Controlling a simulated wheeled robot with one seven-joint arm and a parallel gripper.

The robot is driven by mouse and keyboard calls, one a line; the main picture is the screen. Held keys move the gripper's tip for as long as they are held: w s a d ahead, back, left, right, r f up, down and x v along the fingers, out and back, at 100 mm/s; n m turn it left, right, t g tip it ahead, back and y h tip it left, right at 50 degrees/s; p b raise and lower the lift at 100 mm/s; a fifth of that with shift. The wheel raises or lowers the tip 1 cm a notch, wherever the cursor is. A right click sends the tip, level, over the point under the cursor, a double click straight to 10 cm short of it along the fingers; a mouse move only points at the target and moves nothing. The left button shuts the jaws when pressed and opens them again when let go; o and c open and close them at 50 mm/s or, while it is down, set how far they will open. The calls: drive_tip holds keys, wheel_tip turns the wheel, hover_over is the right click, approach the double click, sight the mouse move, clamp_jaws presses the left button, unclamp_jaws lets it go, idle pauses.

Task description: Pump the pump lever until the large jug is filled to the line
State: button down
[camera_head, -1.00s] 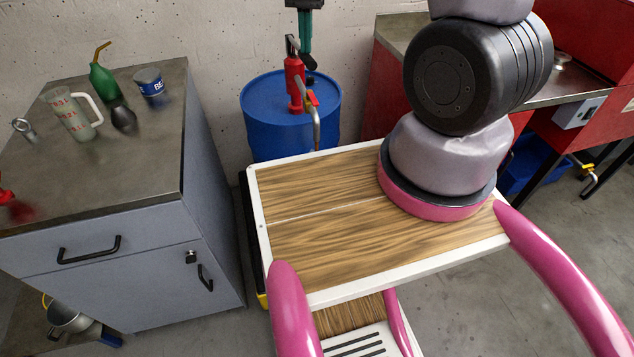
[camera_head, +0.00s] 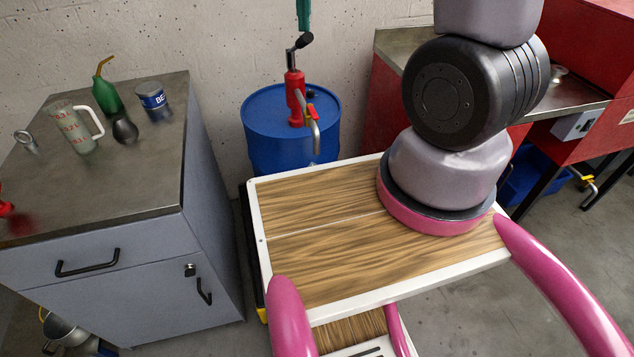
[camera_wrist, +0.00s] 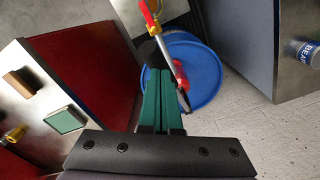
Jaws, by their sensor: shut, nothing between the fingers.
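The red pump (camera_head: 294,84) stands on the blue drum (camera_head: 262,124) by the wall. Its dark pump lever (camera_head: 303,42) sticks up to the right, ending in a black knob. My gripper (camera_head: 304,27) enters from the top edge with green fingers, just above the knob; whether they touch is unclear. In the wrist view, the green fingers (camera_wrist: 160,74) are together and empty, over the blue drum (camera_wrist: 208,72) and next to the dark lever. A clear jug (camera_head: 75,130) with red markings and a white handle stands on the cabinet.
The grey cabinet (camera_head: 140,185) also bears a green oil can (camera_head: 106,98), a blue-white tin (camera_head: 152,95) and a dark rounded object (camera_head: 124,130). My wood-topped base fills the front middle. A red workbench (camera_head: 385,85) stands right of the drum.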

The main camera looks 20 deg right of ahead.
wheel_tip(320, 180, up, 8)
drive_tip(key=shift+w, duration=0.45)
idle(1.0)
drive_tip(key=s+d+r+t, duration=0.2)
drive_tip(key=s+r, duration=0.1)
drive_tip(key=s, duration=0.3)
drive_tip(key=s+d+r+n+t+y, duration=0.1)
drive_tip(key=s+d+r+t, duration=0.1)
drive_tip(key=s+r, duration=0.2)
drive_tip(key=s+d+r+t+y, duration=0.1)
drive_tip(key=s+r+t, duration=0.2)
drive_tip(key=s, duration=0.7)
drive_tip(key=shift+d+r+n, duration=0.35)
drive_tip(key=shift+d+n, duration=0.05)
drive_tip(key=shift+w, duration=0.1)
